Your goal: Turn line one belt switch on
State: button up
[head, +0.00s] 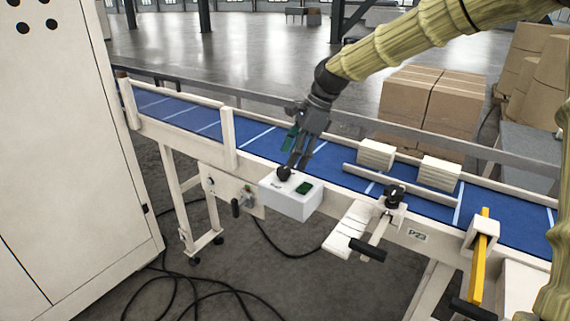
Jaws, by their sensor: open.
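A white control box (290,199) is mounted on the near side of the conveyor. On its top are a black rotary knob (283,173) at the left and a dark green piece (304,188) at the right. My gripper (296,163) is open and points down just above and behind the box, close to the knob. Whether a finger touches the knob, I cannot tell. The blue conveyor belt (258,137) runs behind the box. I cannot read the knob's position.
A panel with a black handle (236,207) hangs left of the box. A black clamp knob (395,192), a white bracket (350,228) and a yellow bar (481,260) stand to the right. A tall white cabinet (65,130) fills the left. Cables lie on the floor.

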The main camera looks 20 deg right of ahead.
aim_at(284, 168)
jog(key=w+f, duration=0.1)
jog(key=f, duration=0.1)
jog(key=w+a+f, duration=0.1)
jog(key=f, duration=0.1)
jog(key=w+f, duration=0.2)
jog(key=shift+w+a, duration=0.1)
jog(key=shift+a, duration=0.2)
jog(key=shift+w+f+p, duration=0.15)
jog(key=shift+w+p, duration=0.15)
jog(key=s+r, duration=0.2)
jog(key=s, duration=0.1)
jog(key=shift+c, duration=0.8)
jog(key=shift+w+f, duration=0.1)
jog(key=shift+f, duration=0.1)
jog(key=c, duration=0.3)
jog(key=shift+w+f, duration=0.55)
jog(key=shift+w, duration=0.05)
jog(key=c, duration=0.6)
jog(key=shift+o, duration=0.2)
jog(key=shift+s+r, duration=0.1)
jog(key=shift+r, duration=0.05)
